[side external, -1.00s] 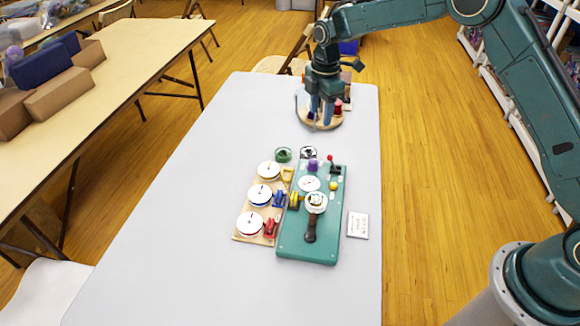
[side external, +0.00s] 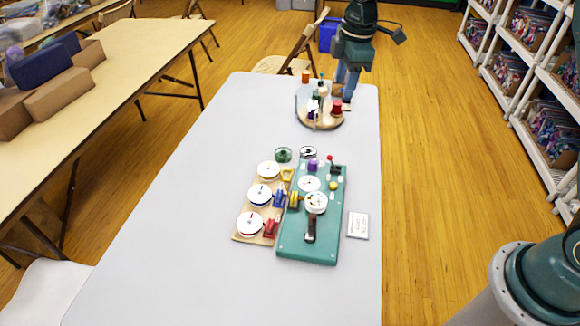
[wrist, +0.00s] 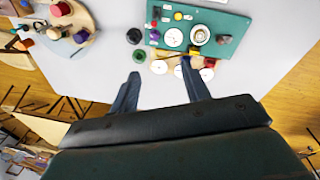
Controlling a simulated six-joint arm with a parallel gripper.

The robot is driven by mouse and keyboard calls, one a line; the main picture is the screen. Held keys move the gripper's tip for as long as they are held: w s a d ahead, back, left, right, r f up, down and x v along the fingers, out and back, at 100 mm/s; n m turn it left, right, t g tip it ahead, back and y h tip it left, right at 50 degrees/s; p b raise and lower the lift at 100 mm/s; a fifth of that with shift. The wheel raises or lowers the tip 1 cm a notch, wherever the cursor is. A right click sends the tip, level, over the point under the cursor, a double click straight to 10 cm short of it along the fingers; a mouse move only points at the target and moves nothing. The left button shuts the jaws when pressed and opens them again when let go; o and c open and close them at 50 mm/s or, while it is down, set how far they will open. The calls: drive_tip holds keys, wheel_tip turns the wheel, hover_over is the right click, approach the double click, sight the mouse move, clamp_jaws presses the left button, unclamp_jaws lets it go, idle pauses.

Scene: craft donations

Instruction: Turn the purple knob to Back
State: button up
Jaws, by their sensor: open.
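The purple knob (side external: 312,165) sits at the far left end of the green board (side external: 300,247) on the white table. It also shows small in the wrist view (wrist: 154,34). White dials and a dark-handled lever are on the same board. The lettering around the knob is too small to read, so I cannot tell its setting. My gripper (side external: 347,92) is at the far end of the table, beyond the knob and apart from it. In the wrist view its two fingers (wrist: 160,70) are spread with nothing between them.
A round wooden tray (side external: 329,124) with bottles and a red spool stands near my gripper. A wooden board (side external: 240,238) with white discs and coloured clips lies left of the green board. The near table is clear.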

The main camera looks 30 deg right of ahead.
drive_tip(key=shift+s+d+r+m, duration=0.1)
drive_tip(key=shift+s+r+m, duration=0.3)
drive_tip(key=shift+s+r, duration=0.45)
drive_tip(key=s+d+r+m+t, duration=0.1)
drive_tip(key=s+r+m, duration=0.2)
drive_tip(key=s+r, duration=0.35)
drive_tip(key=s+d+r+m+t, duration=0.1)
drive_tip(key=s+r+m, duration=0.2)
drive_tip(key=s, duration=0.7)
drive_tip(key=s+f+m+t, duration=0.2)
drive_tip(key=s+m, duration=0.4)
drive_tip(key=s, duration=0.9)
drive_tip(key=shift+s+f, duration=0.3)
drive_tip(key=shift+d, duration=0.1)
